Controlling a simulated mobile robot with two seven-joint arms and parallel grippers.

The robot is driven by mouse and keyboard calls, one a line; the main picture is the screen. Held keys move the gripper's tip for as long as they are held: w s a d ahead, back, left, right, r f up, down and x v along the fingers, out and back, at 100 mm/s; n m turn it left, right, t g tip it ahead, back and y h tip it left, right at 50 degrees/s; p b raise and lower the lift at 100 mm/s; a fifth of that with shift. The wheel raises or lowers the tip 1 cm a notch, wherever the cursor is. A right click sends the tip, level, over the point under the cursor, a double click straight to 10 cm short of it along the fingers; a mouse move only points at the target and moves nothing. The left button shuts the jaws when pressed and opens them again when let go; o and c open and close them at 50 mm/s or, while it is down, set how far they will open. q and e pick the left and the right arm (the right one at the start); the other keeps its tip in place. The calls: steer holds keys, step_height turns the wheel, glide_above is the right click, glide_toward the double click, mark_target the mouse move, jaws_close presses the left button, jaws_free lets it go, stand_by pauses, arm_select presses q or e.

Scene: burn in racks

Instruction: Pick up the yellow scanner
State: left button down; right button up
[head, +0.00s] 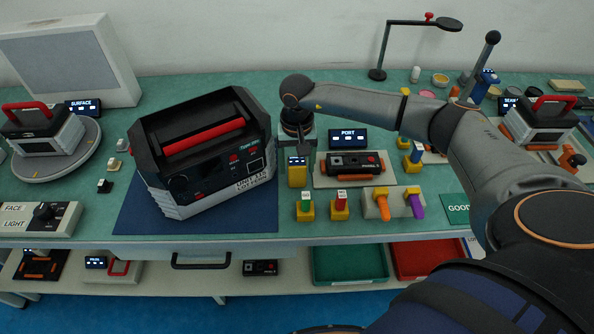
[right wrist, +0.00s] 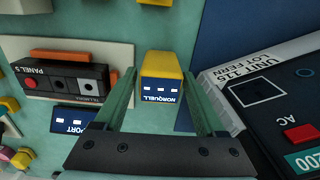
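The yellow scanner (head: 297,176) stands on the green bench, just right of the big black and white unit. Its dark screen faces up and shows small light icons. My right gripper (head: 297,143) is above and around the top of the scanner, pointing down. Its fingers are apart, with visible gaps to the scanner on both sides. The fingertips' exact height against the scanner is hard to tell. My left gripper is not in view.
The black and white unit (head: 212,160) on a blue mat (head: 130,213) is close on the left. A panel module (head: 354,163) and PORT display (head: 348,138) are close on the right.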

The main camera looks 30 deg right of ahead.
jaws_close()
stand_by(0.3)
steer(key=shift+r, duration=0.15)
